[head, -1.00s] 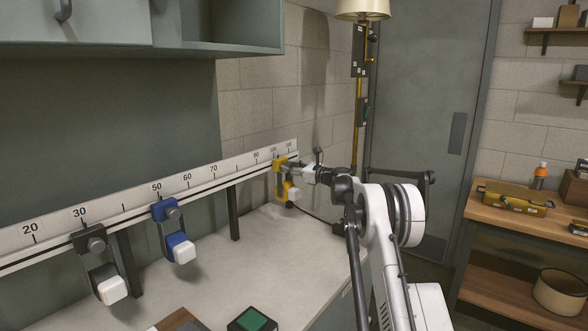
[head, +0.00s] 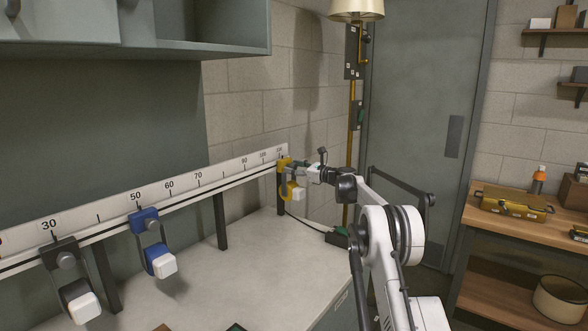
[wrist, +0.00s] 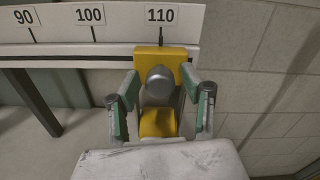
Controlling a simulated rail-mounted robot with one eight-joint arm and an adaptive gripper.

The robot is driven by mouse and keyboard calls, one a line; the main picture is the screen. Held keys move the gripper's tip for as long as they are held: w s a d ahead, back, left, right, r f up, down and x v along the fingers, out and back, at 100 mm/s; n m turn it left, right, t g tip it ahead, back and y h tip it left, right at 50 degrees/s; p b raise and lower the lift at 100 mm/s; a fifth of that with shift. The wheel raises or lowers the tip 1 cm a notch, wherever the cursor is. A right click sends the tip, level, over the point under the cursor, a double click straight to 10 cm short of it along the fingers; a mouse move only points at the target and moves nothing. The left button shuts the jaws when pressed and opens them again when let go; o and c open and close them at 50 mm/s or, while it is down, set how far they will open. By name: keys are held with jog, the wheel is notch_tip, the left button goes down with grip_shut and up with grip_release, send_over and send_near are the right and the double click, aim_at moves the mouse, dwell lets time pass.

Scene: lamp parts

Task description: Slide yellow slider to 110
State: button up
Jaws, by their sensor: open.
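The yellow slider (head: 284,163) sits at the far right end of the ruled rail (head: 183,191) in the head view. In the wrist view the yellow slider (wrist: 160,56) is directly under the 110 mark, with its top centred on the 110 tick. A grey round knob (wrist: 160,80) is on its front. My gripper (wrist: 161,110) is open, with one green-padded finger on each side of the slider's lower part. I cannot tell whether either finger touches it. In the head view my gripper (head: 306,178) is at the slider, which partly hides it.
A blue slider (head: 144,220) is near 50 and a black slider (head: 64,257) near 30 on the same rail. The block wall (wrist: 250,90) is close on the right. A lamp pole (head: 352,130) stands behind my arm. The worktop (head: 240,260) below is mostly clear.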

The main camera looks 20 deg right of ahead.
jog(key=v, duration=1.2)
jog(key=shift+a, duration=0.15)
dwell(0.4)
